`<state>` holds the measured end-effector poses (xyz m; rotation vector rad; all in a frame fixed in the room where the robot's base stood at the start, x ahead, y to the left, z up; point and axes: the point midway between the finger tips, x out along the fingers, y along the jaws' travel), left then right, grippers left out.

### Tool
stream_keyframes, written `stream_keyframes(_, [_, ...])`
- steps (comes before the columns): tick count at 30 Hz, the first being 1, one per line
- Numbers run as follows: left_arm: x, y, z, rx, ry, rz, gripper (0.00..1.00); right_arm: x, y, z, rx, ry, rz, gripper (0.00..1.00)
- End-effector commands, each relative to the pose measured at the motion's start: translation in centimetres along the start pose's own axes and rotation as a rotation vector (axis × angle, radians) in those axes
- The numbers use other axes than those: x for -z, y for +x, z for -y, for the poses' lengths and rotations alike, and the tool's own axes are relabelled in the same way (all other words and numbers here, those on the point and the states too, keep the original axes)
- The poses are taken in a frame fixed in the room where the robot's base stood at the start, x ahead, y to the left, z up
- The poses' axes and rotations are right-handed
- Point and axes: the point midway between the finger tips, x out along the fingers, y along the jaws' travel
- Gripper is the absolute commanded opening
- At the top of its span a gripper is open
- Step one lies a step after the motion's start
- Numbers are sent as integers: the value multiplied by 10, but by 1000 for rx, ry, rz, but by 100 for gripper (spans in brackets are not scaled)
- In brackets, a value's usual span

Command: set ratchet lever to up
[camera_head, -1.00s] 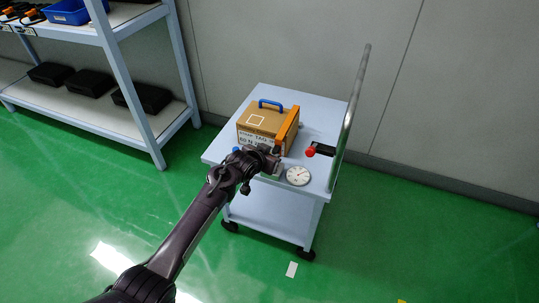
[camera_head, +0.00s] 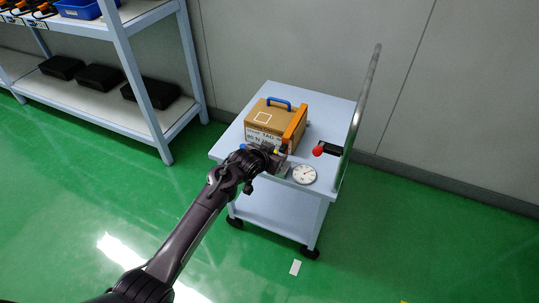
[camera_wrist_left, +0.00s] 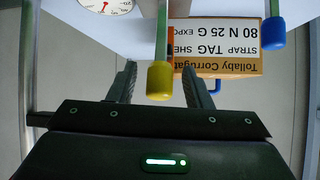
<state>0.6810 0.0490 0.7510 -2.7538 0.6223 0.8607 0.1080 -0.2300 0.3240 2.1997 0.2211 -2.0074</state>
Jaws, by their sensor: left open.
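A yellow-tipped lever (camera_wrist_left: 159,80) stands between the two fingers of my left gripper (camera_wrist_left: 158,92) in the left wrist view. The gripper is open, with a finger on each side of the tip, and I see no grip on it. A blue-tipped lever (camera_wrist_left: 273,32) stands to the right, outside the fingers. I cannot tell which one is the ratchet lever. In the head view my left gripper (camera_head: 274,160) is at the cart's front edge, before the strapped cardboard box (camera_head: 262,118), and hides most of the mechanism there. My right gripper is not seen.
The blue-grey cart (camera_head: 332,105) carries a round dial (camera_head: 304,174), a red knob (camera_head: 318,151) on a black base, and an upright metal handle (camera_head: 361,115). A shelf rack (camera_head: 134,78) stands to the left. The green floor (camera_head: 420,245) is clear at right.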

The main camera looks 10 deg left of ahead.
Motion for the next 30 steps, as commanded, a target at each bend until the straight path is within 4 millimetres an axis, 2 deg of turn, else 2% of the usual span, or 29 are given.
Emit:
stream_keyframes(3, [0,-20,0,0,2,0,45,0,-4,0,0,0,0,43])
stream_keyframes(10, [0,-48,0,0,1,0,45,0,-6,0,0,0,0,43])
stream_keyframes(15, [0,-55,0,0,1,2,45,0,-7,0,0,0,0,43])
stream_keyframes(22, [0,-55,0,0,1,1,45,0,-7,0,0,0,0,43])
stream_keyframes(26, [-6,-53,-2,-4,-29,-12,28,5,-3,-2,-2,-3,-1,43])
stream_keyframes(30, [-28,-50,-7,-20,-190,-88,10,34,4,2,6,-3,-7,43])
